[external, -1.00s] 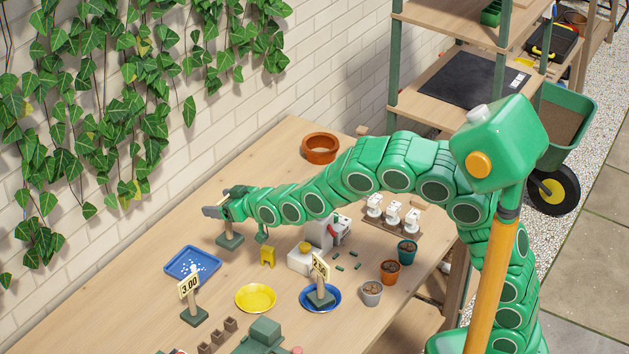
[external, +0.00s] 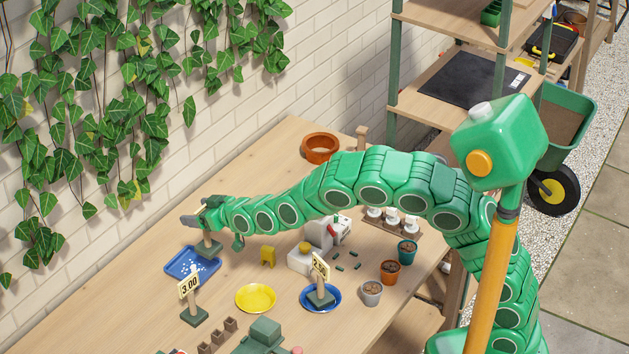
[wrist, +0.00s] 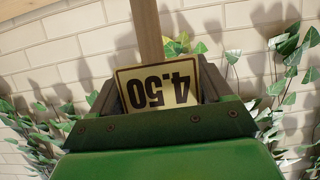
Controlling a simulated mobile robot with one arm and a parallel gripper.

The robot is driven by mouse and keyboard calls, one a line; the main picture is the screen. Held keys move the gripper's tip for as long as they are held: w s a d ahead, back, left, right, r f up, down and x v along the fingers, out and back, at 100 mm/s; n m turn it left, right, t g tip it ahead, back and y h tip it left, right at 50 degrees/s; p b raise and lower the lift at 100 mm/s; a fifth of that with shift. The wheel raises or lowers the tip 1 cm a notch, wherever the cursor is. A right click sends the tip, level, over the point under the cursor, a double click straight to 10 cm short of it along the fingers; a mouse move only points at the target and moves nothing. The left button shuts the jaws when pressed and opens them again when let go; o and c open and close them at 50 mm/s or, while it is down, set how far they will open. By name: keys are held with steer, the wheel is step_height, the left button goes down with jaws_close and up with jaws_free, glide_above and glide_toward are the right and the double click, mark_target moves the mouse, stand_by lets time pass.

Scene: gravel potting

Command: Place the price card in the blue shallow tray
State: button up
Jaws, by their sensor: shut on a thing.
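My gripper (external: 192,219) is shut on a price card stand. In the wrist view its card (wrist: 158,85) reads 4.50, upside down, between the fingers, with a wooden post behind it. In the external view the stand's green base (external: 208,249) hangs below my gripper. It overlaps the far right part of the blue shallow tray (external: 178,264); I cannot tell whether it touches the tray. White bits lie in the tray. Another price card (external: 189,287), reading 3.00, stands on the table in front of the tray.
A yellow saucer (external: 255,310) and a blue saucer (external: 336,293) holding another price stand (external: 320,268) are to the right. Small pots (external: 390,268) stand farther right. An ivy-covered brick wall (external: 150,130) runs behind. Bare table lies behind the tray.

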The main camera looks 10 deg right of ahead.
steer(key=w+a+f, duration=0.4)
steer(key=a+f, duration=0.1)
steer(key=f, duration=0.4)
steer(key=shift+f, duration=0.25)
stand_by(0.4)
steer(key=shift+a+f, duration=0.1)
steer(key=shift+f, duration=0.05)
steer(key=o, duration=1.5)
